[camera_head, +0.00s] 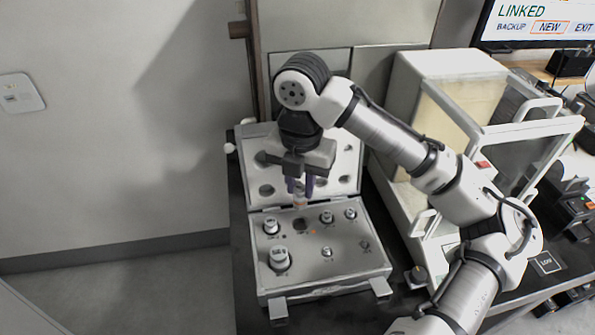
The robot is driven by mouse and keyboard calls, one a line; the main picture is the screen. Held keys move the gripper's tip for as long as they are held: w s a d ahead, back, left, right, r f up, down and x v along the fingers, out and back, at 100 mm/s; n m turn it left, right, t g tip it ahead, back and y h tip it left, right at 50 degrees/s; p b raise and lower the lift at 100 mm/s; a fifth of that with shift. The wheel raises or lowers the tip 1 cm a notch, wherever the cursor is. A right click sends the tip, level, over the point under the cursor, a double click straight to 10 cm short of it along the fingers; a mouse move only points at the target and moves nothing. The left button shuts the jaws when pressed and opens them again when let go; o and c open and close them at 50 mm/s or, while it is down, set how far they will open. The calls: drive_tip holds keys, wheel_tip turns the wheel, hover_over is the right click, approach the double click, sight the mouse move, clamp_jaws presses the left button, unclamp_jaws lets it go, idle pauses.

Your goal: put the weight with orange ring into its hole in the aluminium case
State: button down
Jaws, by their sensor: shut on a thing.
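My gripper (300,186) points down over the back part of the open aluminium case (335,284). Its dark fingers are shut on a small pale weight (299,201), which hangs upright between them. A faint orange tint shows on the weight, but the ring is too small to make out clearly. Just below and in front of it, a dark empty hole (301,225) shows in the case's panel, with a small orange mark (312,232) beside it. The weight appears above the panel; the exact gap cannot be told.
Several metal weights stand in the panel, including a large one (280,259) at front left and one (327,217) right of the hole. The lid (345,165) stands open behind. A glass-sided balance (455,105) is close on the right, beneath my arm.

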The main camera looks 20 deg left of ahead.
sight(300, 203)
drive_tip(key=shift+s+f+b, duration=0.1)
drive_tip(key=shift+f+b, duration=0.6)
wheel_tip(300, 203, down, 4)
drive_tip(key=b, duration=0.4)
drive_tip(key=shift+r, duration=0.1)
drive_tip(key=shift+r+p, duration=0.1)
drive_tip(key=shift+p, duration=0.6)
idle(0.4)
drive_tip(key=shift+f, duration=0.3)
drive_tip(key=shift+f+b, duration=0.75)
drive_tip(key=shift+f, duration=0.5)
drive_tip(key=c, duration=1.2)
unclamp_jaws()
